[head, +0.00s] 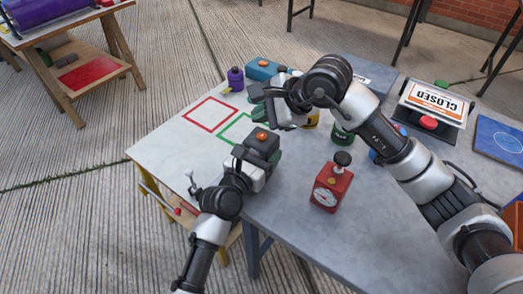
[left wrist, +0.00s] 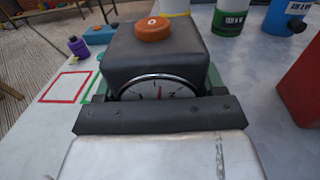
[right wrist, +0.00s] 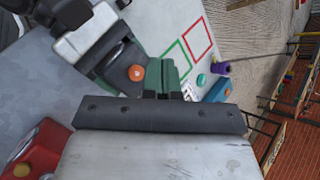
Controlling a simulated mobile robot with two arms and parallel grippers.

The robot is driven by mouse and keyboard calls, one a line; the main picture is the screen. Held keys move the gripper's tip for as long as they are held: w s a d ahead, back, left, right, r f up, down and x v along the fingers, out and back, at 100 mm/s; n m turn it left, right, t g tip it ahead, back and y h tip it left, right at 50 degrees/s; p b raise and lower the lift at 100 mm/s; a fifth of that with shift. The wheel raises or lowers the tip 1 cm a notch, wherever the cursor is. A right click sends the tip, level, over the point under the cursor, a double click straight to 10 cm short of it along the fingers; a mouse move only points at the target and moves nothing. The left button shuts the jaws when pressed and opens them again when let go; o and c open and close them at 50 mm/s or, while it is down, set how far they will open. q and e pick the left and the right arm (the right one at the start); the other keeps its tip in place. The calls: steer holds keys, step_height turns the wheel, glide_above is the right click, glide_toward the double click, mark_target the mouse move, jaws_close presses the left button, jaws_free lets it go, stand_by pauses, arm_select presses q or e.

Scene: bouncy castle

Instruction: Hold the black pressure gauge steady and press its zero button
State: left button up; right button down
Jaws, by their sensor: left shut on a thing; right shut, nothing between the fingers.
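The black pressure gauge (head: 263,144) is a dark box with an orange button (head: 261,136) on top. My left gripper (head: 258,156) is shut on it, holding it upright near the seam between the pale and grey table surfaces. In the left wrist view the gauge's round white dial (left wrist: 158,90) faces me, its lower part hidden by the gripper, and the orange button (left wrist: 154,29) is uncovered. My right gripper (head: 257,94) is shut and empty, beyond the gauge. In the right wrist view its green fingertips (right wrist: 168,78) appear beside the orange button (right wrist: 137,72), apparently not touching it.
A red gauge (head: 328,190) with a black knob stands nearer on the grey table (head: 300,235). A green-and-white can (head: 343,133), a purple bottle (head: 235,78) and a blue box (head: 262,69) stand farther back. A CLOSED sign (head: 436,101) is at right.

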mark_target(262, 137)
steer(key=shift+f, duration=1.4)
steer(key=shift+f, duration=0.1)
stand_by(0.9)
steer(key=shift+f, duration=0.35)
stand_by(0.3)
steer(key=shift+r, duration=0.45)
steer(key=shift+r, duration=3.05)
